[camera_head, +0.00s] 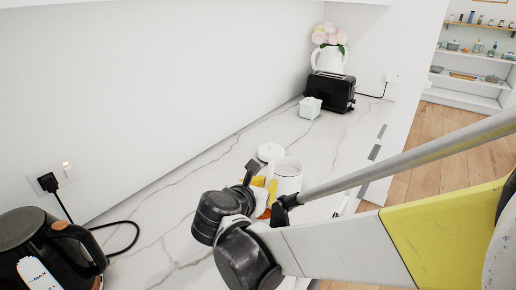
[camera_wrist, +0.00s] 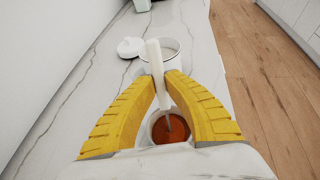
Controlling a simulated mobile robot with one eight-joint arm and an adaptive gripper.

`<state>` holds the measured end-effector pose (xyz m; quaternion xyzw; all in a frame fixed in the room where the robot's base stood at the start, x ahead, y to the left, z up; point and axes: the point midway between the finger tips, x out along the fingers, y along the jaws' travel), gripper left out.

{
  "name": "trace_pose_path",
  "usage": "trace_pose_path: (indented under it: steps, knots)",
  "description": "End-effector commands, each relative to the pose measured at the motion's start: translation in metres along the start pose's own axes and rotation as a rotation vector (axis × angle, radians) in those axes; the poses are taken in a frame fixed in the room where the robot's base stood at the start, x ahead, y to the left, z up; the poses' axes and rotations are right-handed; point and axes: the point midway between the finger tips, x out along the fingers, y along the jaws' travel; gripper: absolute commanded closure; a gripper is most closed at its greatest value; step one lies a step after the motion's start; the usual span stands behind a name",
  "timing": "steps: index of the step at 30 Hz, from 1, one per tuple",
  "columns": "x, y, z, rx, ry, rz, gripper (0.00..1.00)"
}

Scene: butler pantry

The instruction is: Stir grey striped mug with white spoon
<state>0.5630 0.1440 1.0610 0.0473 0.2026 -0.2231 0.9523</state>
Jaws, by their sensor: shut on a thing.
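My gripper (camera_wrist: 161,82) is shut on the white spoon (camera_wrist: 154,58), between its two yellow fingers. The spoon's white handle sticks up past the fingertips, and its thin lower end reaches down into a mug (camera_wrist: 152,122) of red-brown liquid. The mug is below and between the fingers in the wrist view. Its outer wall and any stripes are hidden there, as is the spoon's tip. In the head view my gripper (camera_head: 264,187) is over the counter, and my wrist hides most of the mug; I cannot make out the spoon there.
An open white canister (camera_head: 287,172) stands just beyond the mug, its round lid (camera_head: 270,152) beside it on the marble counter (camera_head: 185,185). A black toaster (camera_head: 331,91), small white container (camera_head: 310,108) and flower jug (camera_head: 328,60) stand farther back. A black kettle (camera_head: 45,248) is at left.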

Motion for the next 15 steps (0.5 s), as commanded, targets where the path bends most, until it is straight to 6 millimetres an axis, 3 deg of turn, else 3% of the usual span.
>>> trace_pose_path:
  steps: [5, 15]
  knots:
    - [-0.001, 0.0, 0.006, 0.0, 0.0, -0.001, 1.0]
    - [-0.001, 0.0, 0.036, 0.001, 0.0, -0.001, 1.0]
